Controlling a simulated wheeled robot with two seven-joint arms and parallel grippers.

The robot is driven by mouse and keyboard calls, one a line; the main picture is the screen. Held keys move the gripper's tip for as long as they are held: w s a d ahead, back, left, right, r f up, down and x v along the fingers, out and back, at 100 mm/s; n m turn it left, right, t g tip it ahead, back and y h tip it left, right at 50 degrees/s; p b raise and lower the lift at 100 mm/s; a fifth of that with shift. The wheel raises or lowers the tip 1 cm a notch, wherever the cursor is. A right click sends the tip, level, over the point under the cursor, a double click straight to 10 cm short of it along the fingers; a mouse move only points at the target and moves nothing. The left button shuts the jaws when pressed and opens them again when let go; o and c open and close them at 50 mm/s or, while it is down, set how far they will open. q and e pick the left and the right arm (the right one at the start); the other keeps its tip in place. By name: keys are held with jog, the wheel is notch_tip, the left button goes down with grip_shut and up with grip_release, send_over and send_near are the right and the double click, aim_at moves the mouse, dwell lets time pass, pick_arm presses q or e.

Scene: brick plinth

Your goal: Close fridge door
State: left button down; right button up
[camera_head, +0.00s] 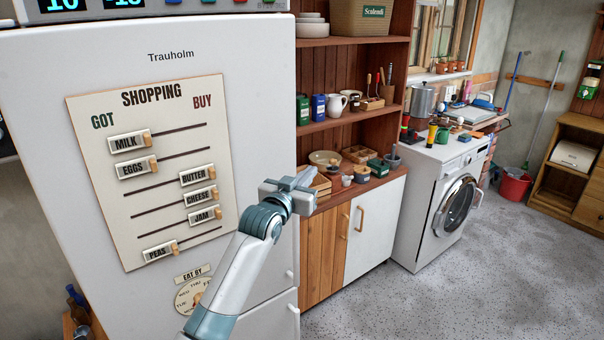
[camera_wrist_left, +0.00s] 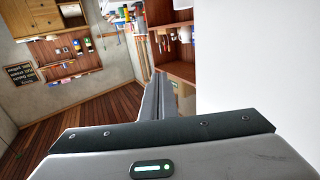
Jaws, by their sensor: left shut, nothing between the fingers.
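The white fridge (camera_head: 265,120) stands at the left in the head view, its front bearing a shopping board (camera_head: 150,215) with sliding labels. I see no open gap along the door's visible edges, but the far side is hidden, so I cannot tell whether it is fully shut. My left gripper (camera_head: 304,180) is shut and empty by the door's right edge; I cannot tell if it touches. In the left wrist view the shut fingers (camera_wrist_left: 158,98) point away beside a plain white surface (camera_wrist_left: 255,60), probably the fridge. My right gripper is not in view.
A wooden shelf unit (camera_head: 345,128) with jars and pots stands right of the fridge, over a white-doored cupboard (camera_head: 376,225). Further right are a washing machine (camera_head: 425,195) and a red bucket (camera_head: 514,187). The grey floor (camera_head: 480,290) at front right is clear.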

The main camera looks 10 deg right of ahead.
pick_arm(q)
jog(key=s+d+b, duration=0.2)
jog(key=s+d, duration=0.1)
jog(key=s, duration=0.4)
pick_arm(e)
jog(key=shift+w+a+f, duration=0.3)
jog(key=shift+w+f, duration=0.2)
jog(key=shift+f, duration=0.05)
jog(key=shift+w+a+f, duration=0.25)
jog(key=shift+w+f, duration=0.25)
